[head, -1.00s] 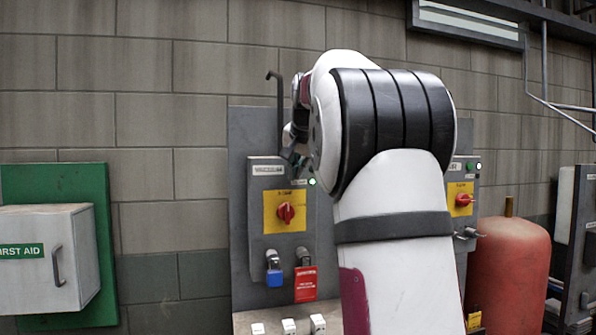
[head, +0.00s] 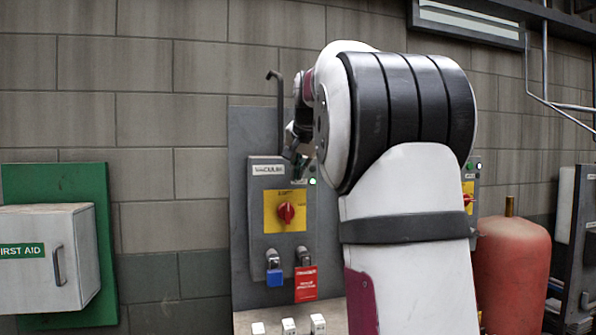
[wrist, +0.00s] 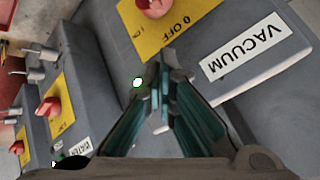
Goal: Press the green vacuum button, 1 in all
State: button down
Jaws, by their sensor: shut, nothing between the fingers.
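The grey vacuum box (head: 258,225) is on the wall panel, with a VACUUM label (head: 269,170) that also shows in the wrist view (wrist: 245,46). My gripper (head: 298,167) is at the box's upper right corner. In the wrist view my gripper (wrist: 159,92) is shut and empty, its fingertips over the box face beside a small bright lamp (wrist: 138,83). The lit lamp (head: 312,181) also shows in the head view. I cannot make out the green vacuum button for certain; the fingers cover part of that area. Contact cannot be told.
A red knob (head: 287,212) on a yellow plate, a blue padlock (head: 275,277) and a red tag (head: 306,284) are on the box below my gripper. Another box with a WATER label (wrist: 72,152) is nearby. A red tank (head: 512,262) stands right.

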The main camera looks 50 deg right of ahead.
jog(key=s+a, duration=0.1)
jog(key=s, duration=0.2)
jog(key=s+a, duration=0.1)
jog(key=shift+s+a, duration=0.15)
jog(key=shift+a, duration=0.15)
jog(key=shift+a, duration=0.1)
dwell(0.9)
jog(key=s+a+f+n+y, duration=0.1)
jog(key=a+f+n, duration=0.1)
jog(key=a, duration=0.5)
jog(key=s+a+f+n+y, duration=0.1)
jog(key=a+f+n, duration=0.15)
jog(key=a, duration=0.55)
jog(key=s+a+f+n+g+y+b, duration=0.1)
jog(key=s+a+f+n+y, duration=0.2)
jog(key=s+a+f+n, duration=0.7)
jog(key=s+a+f, duration=0.7)
jog(key=a+f, duration=0.2)
jog(key=a, duration=0.1)
jog(key=shift+s+a, duration=0.35)
jog(key=shift+f, duration=0.1)
